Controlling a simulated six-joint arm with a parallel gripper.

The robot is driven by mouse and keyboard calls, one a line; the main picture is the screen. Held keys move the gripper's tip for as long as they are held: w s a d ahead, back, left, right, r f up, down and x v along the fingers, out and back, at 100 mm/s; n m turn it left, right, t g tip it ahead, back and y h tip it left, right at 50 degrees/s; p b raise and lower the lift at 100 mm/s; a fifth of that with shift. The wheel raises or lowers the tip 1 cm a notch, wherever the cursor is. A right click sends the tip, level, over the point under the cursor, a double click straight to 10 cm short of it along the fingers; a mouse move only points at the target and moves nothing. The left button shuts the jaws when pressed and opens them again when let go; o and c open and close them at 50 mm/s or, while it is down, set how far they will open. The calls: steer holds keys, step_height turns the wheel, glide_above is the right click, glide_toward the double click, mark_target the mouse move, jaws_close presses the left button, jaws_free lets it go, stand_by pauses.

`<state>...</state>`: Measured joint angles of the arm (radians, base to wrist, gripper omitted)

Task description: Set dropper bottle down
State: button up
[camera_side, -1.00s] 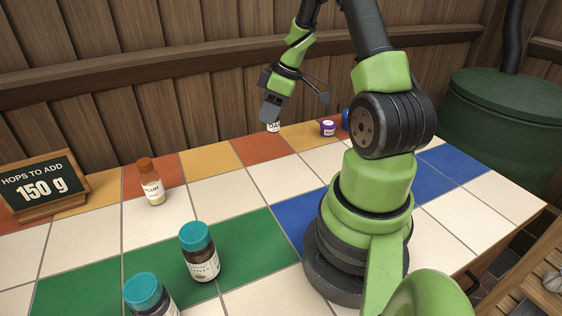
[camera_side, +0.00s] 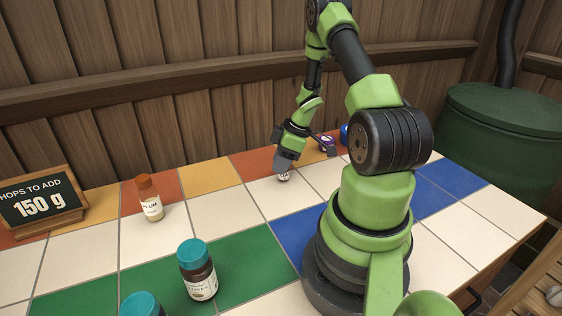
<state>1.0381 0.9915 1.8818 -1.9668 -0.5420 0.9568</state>
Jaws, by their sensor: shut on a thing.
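My gripper (camera_side: 286,162) points down over the white tiles behind my base and is shut on the dropper bottle (camera_side: 284,176). Only the lower part of the bottle, with a pale label and dark print, shows below the jaws; its top is hidden by them. The bottle looks upright and is at or very close to a white tile of the tabletop (camera_side: 222,212). I cannot tell whether its base touches the tile.
Teal-capped jars (camera_side: 197,270) stand at the front. A small purple-labelled container (camera_side: 327,146) and a blue one (camera_side: 344,133) are right of my gripper. A chalkboard sign (camera_side: 42,200) reads 150 g.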

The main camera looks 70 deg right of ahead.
steer(key=o, duration=0.9)
steer(key=shift+f, duration=0.1)
steer(key=v, duration=0.7)
steer(key=w+a+r+m+t+h, duration=0.1)
steer(key=w+r+t+h, duration=0.15)
steer(key=w+r, duration=0.35)
steer(key=w+r+m+t+h, duration=0.1)
steer(key=w+r+h, duration=0.25)
steer(key=r, duration=0.55)
steer(key=s+a+r+m+h, duration=0.1)
steer(key=a+r+m+h, duration=0.15)
steer(key=a+r, duration=0.4)
steer(key=s+a+m+y, duration=0.1)
steer(key=s+a+y, duration=0.1)
steer(key=s+a, duration=0.2)
steer(key=s+a+m+y, duration=0.1)
steer(key=s+a+y, duration=0.2)
steer(key=a, duration=0.6)
steer(key=s+a+m+y, duration=0.1)
steer(key=s+a+y, duration=0.2)
steer(key=s+a, duration=0.3)
steer(key=shift+a+r, duration=0.2)
steer(key=shift+a, duration=0.25)
